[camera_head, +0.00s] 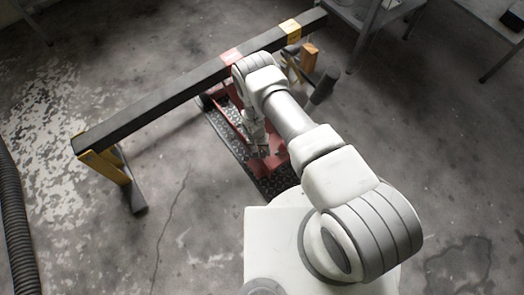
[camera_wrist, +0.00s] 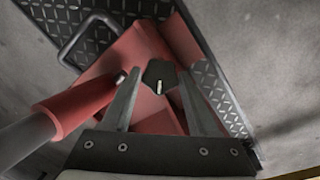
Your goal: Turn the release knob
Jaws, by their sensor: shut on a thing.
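In the wrist view, the release knob (camera_wrist: 159,73) is a dark, angular piece with a pale mark on its face. It sits on a red metal body (camera_wrist: 135,50). My gripper (camera_wrist: 160,84) has one finger on each side of the knob, shut on it. In the head view, my gripper (camera_head: 260,150) reaches down over the red unit (camera_head: 270,164). The knob cannot be made out there, being too small or hidden by my arm.
A red cylinder (camera_wrist: 80,102) lies left of my gripper, near a dark bent handle (camera_wrist: 78,38). Tread plate (camera_head: 226,134) lies under the unit. A long dark beam (camera_head: 150,106) on yellow legs (camera_head: 106,166) crosses behind. A black hose (camera_head: 14,215) lies at left.

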